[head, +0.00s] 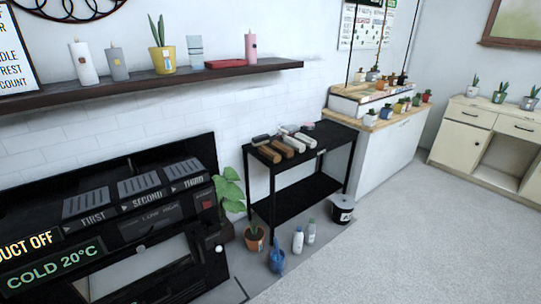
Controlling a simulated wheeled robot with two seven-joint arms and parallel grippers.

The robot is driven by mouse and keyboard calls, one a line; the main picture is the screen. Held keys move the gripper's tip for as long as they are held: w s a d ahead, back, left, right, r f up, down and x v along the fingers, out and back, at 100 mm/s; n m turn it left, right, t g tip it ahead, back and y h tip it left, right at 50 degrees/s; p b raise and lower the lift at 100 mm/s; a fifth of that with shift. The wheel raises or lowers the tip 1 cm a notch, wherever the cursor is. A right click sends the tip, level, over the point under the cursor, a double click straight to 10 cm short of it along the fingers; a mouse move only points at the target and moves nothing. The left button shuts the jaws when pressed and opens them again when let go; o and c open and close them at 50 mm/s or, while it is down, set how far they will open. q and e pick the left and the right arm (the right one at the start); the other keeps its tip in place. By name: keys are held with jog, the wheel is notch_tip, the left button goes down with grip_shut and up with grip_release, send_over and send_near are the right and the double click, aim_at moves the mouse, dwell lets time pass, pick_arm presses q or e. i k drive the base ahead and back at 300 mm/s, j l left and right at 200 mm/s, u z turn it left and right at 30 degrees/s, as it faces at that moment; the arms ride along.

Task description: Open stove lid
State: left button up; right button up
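The stove (130,225) is a black appliance at the lower left in the head view. Its top front carries grey vent-like panels labelled FIRST, SECOND and THIRD, and its display reads COLD 20°C. A lighter grey-white panel (140,268) sits on its front below the labels, and a small white round knob (219,248) is at its right. I cannot tell which part is the lid or whether it is open. The stove's left and lower parts are cut off by the frame. Neither of my grippers is in view.
A black two-tier table (311,186) with several brown and white items stands right of the stove. A potted plant (254,237), a blue bottle (277,261) and white bottles (298,240) stand on the floor before it. A shelf (140,82) hangs above. Carpet (400,240) is clear at right.

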aim_at(96, 181)
jog(key=u, duration=1.4)
jog(key=i+j+z, duration=0.25)
jog(key=j, duration=0.15)
jog(key=j+z, duration=0.5)
jog(key=j, duration=0.3)
jog(key=i, duration=0.05)
